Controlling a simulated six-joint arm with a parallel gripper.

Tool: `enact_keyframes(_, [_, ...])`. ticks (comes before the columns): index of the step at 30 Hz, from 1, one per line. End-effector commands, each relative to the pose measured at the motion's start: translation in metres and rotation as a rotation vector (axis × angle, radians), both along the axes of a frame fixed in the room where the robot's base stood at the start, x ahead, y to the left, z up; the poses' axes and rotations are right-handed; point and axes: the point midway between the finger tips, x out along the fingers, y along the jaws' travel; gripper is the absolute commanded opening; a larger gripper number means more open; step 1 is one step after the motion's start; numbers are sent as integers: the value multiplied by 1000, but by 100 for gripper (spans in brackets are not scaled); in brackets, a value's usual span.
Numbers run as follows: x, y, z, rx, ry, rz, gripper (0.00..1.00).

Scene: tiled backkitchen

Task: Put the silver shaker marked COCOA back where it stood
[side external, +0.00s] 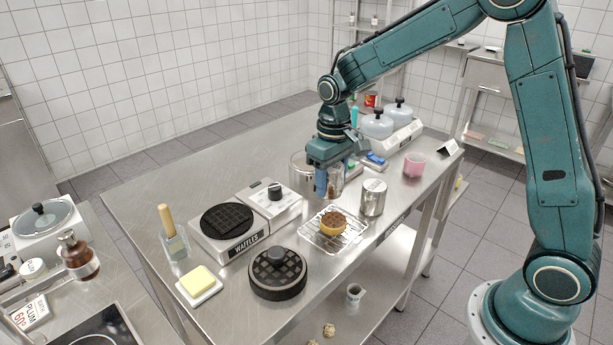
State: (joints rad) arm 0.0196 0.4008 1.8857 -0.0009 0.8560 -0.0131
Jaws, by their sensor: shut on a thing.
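My gripper (322,183) points down above the table, behind the wire rack. It is shut on a silver shaker (336,184), which the fingers partly hide. I cannot read any mark on it. It seems to be held above the table, but its exact height is hard to tell. A second silver can (373,198) stands upright on the table, right of the rack; no lettering shows on it either.
A steel pot (299,168) stands close behind my gripper. The table's back left is clear.

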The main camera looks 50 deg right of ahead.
Motion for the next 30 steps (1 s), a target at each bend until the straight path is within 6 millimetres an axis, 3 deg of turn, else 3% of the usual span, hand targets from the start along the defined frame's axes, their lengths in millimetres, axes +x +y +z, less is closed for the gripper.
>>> enact_keyframes(8, [-3,-48,36,-1,-6,-44,25])
enact_keyframes(18, [-33,-129,104,-2,-6,-117,25])
enact_keyframes(24, [-52,-157,131,-2,-4,-143,25])
enact_keyframes(30, [-60,-166,140,-1,-2,-151,25])
